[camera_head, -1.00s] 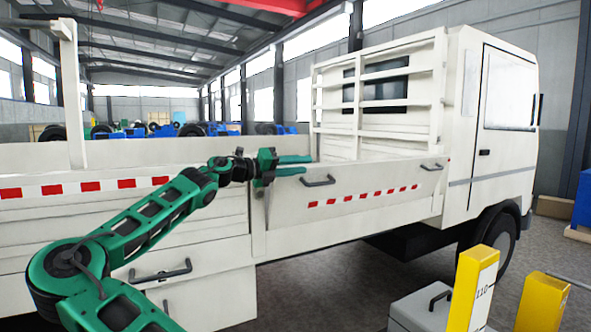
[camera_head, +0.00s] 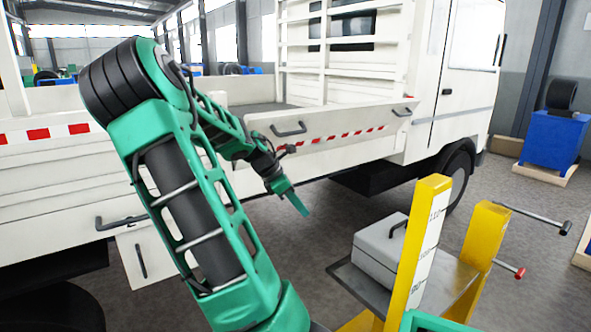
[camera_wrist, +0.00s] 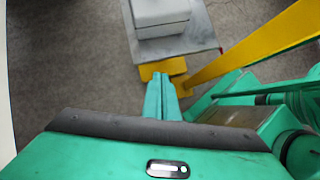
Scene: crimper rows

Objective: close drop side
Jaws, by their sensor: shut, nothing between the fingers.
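The drop side (camera_head: 325,130) is a white panel with red-and-white marking and two dark handles on the truck's bed. It leans outward, and the grey bed floor shows behind its top edge. Its left handle (camera_head: 288,129) and right handle (camera_head: 402,112) are clear of my gripper. My gripper (camera_head: 304,209) is shut and empty, pointing down to the right in front of the truck, below the panel and apart from it. In the wrist view its closed green fingers (camera_wrist: 161,78) point toward the grey box and yellow base, with dark floor beneath. My arm hides part of the left side of the bed.
A grey box (camera_head: 383,250) sits on a grey shelf (camera_head: 350,285) beside a yellow scale post (camera_head: 418,245) and a second yellow post (camera_head: 484,240), close to my arm's right. A blue stand (camera_head: 553,140) is at far right. Floor between truck and shelf is clear.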

